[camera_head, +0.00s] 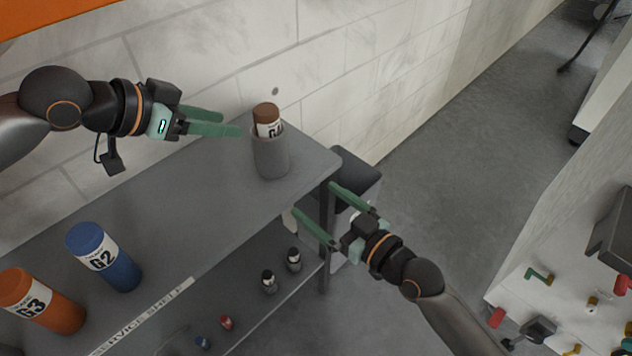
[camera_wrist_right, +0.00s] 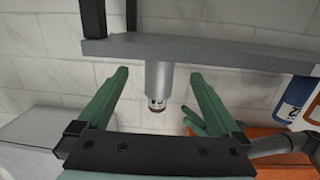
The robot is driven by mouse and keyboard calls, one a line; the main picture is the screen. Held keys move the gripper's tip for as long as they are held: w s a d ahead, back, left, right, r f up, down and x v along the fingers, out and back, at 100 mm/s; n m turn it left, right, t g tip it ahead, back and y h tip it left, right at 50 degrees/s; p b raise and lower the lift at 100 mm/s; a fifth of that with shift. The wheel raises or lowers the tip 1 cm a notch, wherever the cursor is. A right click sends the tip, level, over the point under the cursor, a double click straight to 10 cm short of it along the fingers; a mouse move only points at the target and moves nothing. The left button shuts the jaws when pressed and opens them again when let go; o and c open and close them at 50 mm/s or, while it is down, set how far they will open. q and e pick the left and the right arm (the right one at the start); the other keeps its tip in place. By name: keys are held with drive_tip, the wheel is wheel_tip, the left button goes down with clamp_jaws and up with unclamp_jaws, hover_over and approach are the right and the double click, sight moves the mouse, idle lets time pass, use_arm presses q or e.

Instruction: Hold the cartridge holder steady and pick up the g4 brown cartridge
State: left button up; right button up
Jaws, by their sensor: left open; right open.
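The brown G4 cartridge (camera_head: 266,114) stands upright in the grey cylindrical cartridge holder (camera_head: 270,158), near the far right end of the service shelf. Only its brown top and part of its label show. My left gripper (camera_head: 232,124) is open and empty, just left of the cartridge near the height of the holder's rim. My right gripper (camera_head: 313,200) is open and empty beyond the shelf's front right edge, apart from the holder. In the right wrist view, upside down, the holder (camera_wrist_right: 158,80) and cartridge (camera_wrist_right: 157,107) appear between my right fingers.
A blue G2 cartridge (camera_head: 103,257) and an orange G3 cartridge (camera_head: 40,301) stand on the same shelf (camera_head: 190,215) at the left. Several small bottles stand on the lower shelf. A pale wall (camera_head: 330,60) runs behind. A panel with coloured handles (camera_head: 590,290) is at the right.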

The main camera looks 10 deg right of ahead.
sight(280, 158)
drive_tip(key=shift+n+y, duration=0.4)
drive_tip(key=shift+y, duration=0.3)
drive_tip(key=w+a+r, duration=0.1)
drive_tip(key=w+a, duration=0.1)
drive_tip(key=w, duration=0.2)
drive_tip(key=w+a+r, duration=0.1)
drive_tip(key=w+a, duration=0.2)
drive_tip(key=w, duration=0.1)
drive_tip(key=w+a+r, duration=0.1)
drive_tip(key=w+a, duration=0.2)
drive_tip(key=w, duration=0.1)
drive_tip(key=shift+r, duration=0.25)
drive_tip(key=c, duration=1.3)
drive_tip(key=shift+c, duration=0.2)
